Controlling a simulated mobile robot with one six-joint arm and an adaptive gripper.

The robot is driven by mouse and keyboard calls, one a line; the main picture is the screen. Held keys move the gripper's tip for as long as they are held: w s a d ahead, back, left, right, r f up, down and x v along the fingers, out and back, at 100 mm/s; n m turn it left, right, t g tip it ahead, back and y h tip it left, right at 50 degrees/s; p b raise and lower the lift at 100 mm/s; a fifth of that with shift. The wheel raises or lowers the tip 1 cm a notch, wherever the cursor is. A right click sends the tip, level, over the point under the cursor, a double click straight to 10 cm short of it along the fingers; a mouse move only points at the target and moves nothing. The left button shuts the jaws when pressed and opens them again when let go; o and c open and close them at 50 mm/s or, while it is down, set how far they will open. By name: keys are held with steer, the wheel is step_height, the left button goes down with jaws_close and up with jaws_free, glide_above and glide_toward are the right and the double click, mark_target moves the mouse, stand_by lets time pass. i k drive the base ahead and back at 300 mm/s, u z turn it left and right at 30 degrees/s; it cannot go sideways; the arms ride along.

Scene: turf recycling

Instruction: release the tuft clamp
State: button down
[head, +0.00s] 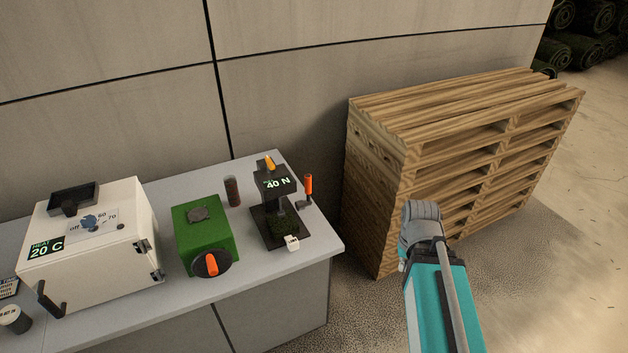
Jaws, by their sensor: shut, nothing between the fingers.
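The tuft clamp appears to be the small black stand (274,183) near the right end of the grey bench, with a lit display reading "40 N". An orange lever (269,163) stands on its top. Under its head a dark green tuft (289,222) seems to sit on the black base; I cannot tell how firmly it is held. An orange-handled piece (308,187) stands at its right side. My teal arm shows at the lower right, apart from the bench, but my gripper is not in view.
A white heater box (95,245) reading "20 C" stands left on the bench (190,318). A green box (207,235) with an orange knob and a brown cylinder (233,191) stand left of the clamp. Stacked pallets (455,150) rise behind my arm. A wall backs the bench.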

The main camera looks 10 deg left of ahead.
mark_target(307, 178)
steer(key=k, duration=0.9)
steer(key=u, duration=0.5)
steer(key=i, duration=1.3)
steer(key=z, duration=0.05)
